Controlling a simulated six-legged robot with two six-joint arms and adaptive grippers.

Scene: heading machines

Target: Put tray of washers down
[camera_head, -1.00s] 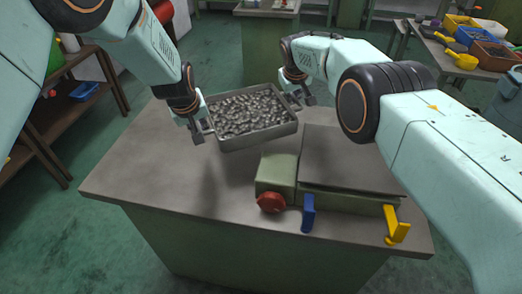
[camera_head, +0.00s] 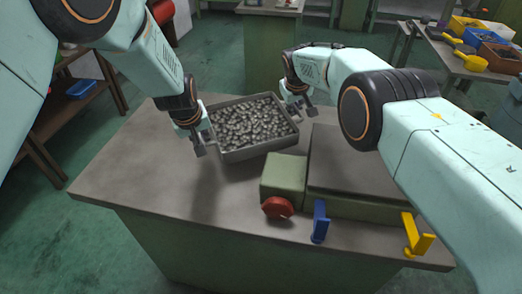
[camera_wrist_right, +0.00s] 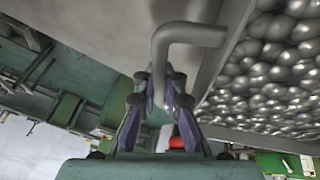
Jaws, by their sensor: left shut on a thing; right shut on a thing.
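The grey metal tray (camera_head: 262,151) is full of small shiny grey pieces (camera_head: 252,120). In the head view it is at the back of the grey table top (camera_head: 150,170); I cannot tell whether its base touches the table. My left gripper (camera_head: 205,146) is shut at the tray's left end, on its handle. My right gripper (camera_head: 302,111) is shut at the tray's right end. In the right wrist view the fingers (camera_wrist_right: 158,95) close on the bent grey tray handle (camera_wrist_right: 190,35), with the pieces beside it on the right.
A green machine block with a grey top plate (camera_head: 355,160), a red knob (camera_head: 278,207), a blue lever (camera_head: 320,222) and a yellow lever (camera_head: 416,238) stands at the table's front right. The table's left part is clear. A side table holds several coloured bins (camera_head: 497,52).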

